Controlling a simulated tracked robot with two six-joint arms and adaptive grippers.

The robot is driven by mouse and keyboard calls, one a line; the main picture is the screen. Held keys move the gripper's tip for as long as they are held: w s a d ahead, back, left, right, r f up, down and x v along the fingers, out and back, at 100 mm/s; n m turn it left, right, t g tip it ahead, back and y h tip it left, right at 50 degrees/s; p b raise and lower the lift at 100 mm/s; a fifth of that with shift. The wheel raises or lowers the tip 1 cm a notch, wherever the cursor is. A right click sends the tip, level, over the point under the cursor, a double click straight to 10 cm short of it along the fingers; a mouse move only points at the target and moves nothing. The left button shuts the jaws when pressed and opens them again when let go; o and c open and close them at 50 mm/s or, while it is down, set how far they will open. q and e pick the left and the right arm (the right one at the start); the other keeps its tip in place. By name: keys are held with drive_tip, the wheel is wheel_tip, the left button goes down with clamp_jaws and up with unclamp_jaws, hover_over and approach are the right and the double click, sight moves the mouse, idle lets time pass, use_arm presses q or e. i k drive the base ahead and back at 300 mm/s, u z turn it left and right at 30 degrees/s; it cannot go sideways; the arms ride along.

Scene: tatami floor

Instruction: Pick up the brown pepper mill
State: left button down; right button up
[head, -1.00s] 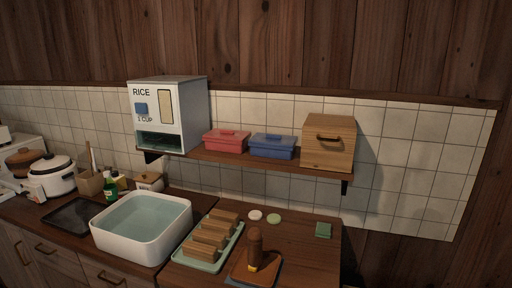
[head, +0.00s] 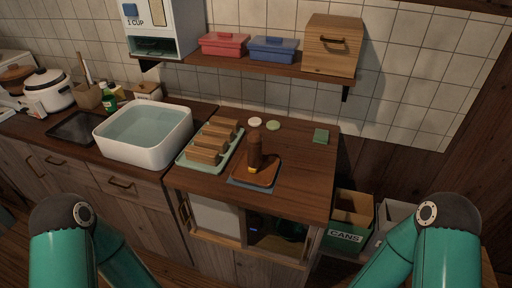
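The brown pepper mill (head: 254,153) stands upright in the head view, on a small brown tray (head: 268,174) near the front of the wooden counter. A yellow patch shows at its base. A blue-grey flat thing lies under the tray's front edge. My two teal arms come in at the lower left and lower right corners. Their grippers are out of the picture, so neither is seen touching the mill.
A green tray (head: 183,161) with several wooden blocks is left of the mill. A white basin (head: 140,155) stands further left. A shelf (head: 225,62) hangs above. Bins (head: 345,238) stand right of the counter. The counter right of the mill is mostly clear.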

sight(254, 156)
drive_tip(key=z, duration=0.25)
drive_tip(key=i, duration=0.2)
drive_tip(key=u, duration=2.85)
drive_tip(key=k, duration=1.65)
drive_tip(key=z, duration=1.1)
drive_tip(key=i, duration=0.5)
drive_tip(key=u, duration=0.35)
